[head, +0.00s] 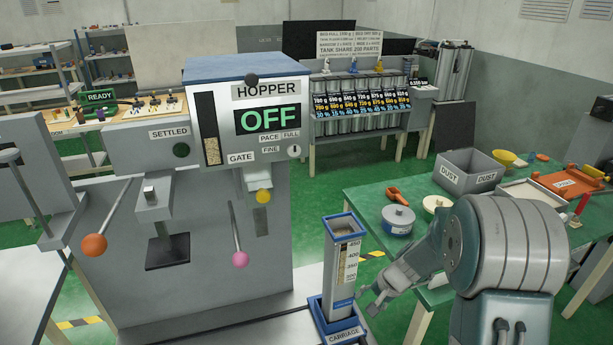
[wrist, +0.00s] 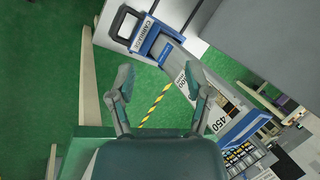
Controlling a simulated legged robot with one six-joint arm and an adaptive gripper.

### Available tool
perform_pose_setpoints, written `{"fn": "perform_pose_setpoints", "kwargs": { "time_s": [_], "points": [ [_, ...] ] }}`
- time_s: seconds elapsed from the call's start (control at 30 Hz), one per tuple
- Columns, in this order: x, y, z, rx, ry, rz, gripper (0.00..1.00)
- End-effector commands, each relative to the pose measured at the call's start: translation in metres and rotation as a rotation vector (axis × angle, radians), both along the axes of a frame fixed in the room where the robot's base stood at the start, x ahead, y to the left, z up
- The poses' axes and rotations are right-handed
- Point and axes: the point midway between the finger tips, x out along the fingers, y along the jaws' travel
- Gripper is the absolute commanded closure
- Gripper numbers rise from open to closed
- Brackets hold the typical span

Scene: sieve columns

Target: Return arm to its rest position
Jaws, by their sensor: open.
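My gripper (head: 378,296) is open and empty in the head view, low and just right of the column on the blue carriage (head: 345,335). In the wrist view my gripper's two fingers (wrist: 160,88) are spread apart with nothing between them; green floor and a yellow-black stripe show beyond. The tall clear column (head: 343,265), marked with a scale, stands upright in the carriage. In the wrist view the carriage (wrist: 150,40) lies past the fingertips and the column (wrist: 205,85) is beside the right finger. My folded arm fills the lower right of the head view.
The hopper machine (head: 240,120) reads OFF and has levers with orange (head: 94,245) and pink (head: 240,259) knobs. A green table (head: 375,190) at right holds a grey DUST bin (head: 465,180), a round tin (head: 397,220) and an orange scoop (head: 398,195). Green floor lies between.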

Motion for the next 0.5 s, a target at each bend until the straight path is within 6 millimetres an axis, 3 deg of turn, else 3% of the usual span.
{"fn": "perform_pose_setpoints", "kwargs": {
  "time_s": [0.03, 0.2, 0.5],
  "points": [
    [-0.005, 0.003, 0.022, -0.014, -0.025, 0.029, 0.35],
    [-0.029, 0.011, 0.080, -0.071, -0.089, 0.123, 0.35],
    [-0.088, 0.020, 0.162, -0.192, -0.195, 0.267, 0.35]
  ]
}}
